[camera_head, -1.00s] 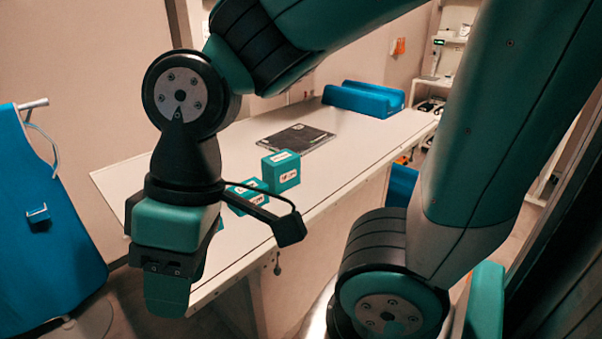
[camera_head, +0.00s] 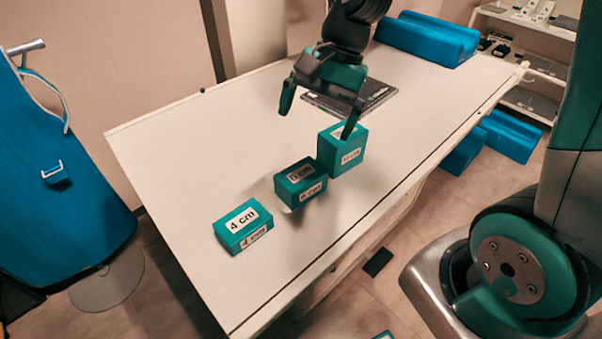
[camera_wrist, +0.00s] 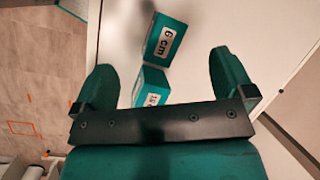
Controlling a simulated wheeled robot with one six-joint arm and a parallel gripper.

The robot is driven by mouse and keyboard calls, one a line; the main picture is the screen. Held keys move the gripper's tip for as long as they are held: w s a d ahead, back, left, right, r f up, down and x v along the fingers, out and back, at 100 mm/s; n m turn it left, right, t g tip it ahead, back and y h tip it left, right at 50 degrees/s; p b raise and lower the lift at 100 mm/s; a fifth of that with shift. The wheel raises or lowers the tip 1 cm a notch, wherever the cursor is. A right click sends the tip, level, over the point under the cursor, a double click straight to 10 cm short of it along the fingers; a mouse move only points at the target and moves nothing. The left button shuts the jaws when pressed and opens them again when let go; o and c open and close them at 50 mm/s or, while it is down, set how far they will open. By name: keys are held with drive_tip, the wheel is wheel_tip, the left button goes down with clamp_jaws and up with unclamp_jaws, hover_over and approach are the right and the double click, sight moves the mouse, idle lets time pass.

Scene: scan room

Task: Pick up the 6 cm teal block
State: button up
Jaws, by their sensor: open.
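The 6 cm teal block (camera_head: 288,190) stands on the white table between two other teal blocks, with white labels on its top and side. In the wrist view the 6 cm block (camera_wrist: 152,50) lies just beyond the gap between the fingers, its label readable. My gripper (camera_head: 317,118) is open and empty, pointing down above the table, up and behind the 6 cm block in the head view. The taller teal block (camera_head: 352,163) is closer to my gripper; in the wrist view it (camera_wrist: 155,77) shows between the open fingers (camera_wrist: 164,62), partly hidden by the gripper body.
A flatter 4 cm teal block (camera_head: 235,222) stands at the near left of the row. A dark flat panel (camera_head: 378,99) and a blue cushion (camera_head: 425,40) lie farther back on the table (camera_head: 190,150). The table's left part is clear.

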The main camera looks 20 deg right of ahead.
sight(302, 172)
drive_tip(key=w+d+f+m, duration=0.3)
drive_tip(key=w+d+m, duration=0.1)
drive_tip(key=d+m, duration=0.15)
drive_tip(key=shift+m, duration=0.65)
drive_tip(key=x, duration=0.3)
drive_tip(key=p+x, duration=0.1)
drive_tip(key=x, duration=0.7)
drive_tip(key=shift+w+a, duration=0.15)
drive_tip(key=shift+a, duration=0.3)
drive_tip(key=shift+w+p+x, duration=0.2)
drive_tip(key=shift+p+x, duration=0.6)
drive_tip(key=shift+x, duration=2.35)
drive_tip(key=shift+a, duration=0.1)
drive_tip(key=shift+f, duration=0.1)
drive_tip(key=shift+c, duration=0.5)
drive_tip(key=c, duration=1.1)
drive_tip(key=shift+c, duration=0.2)
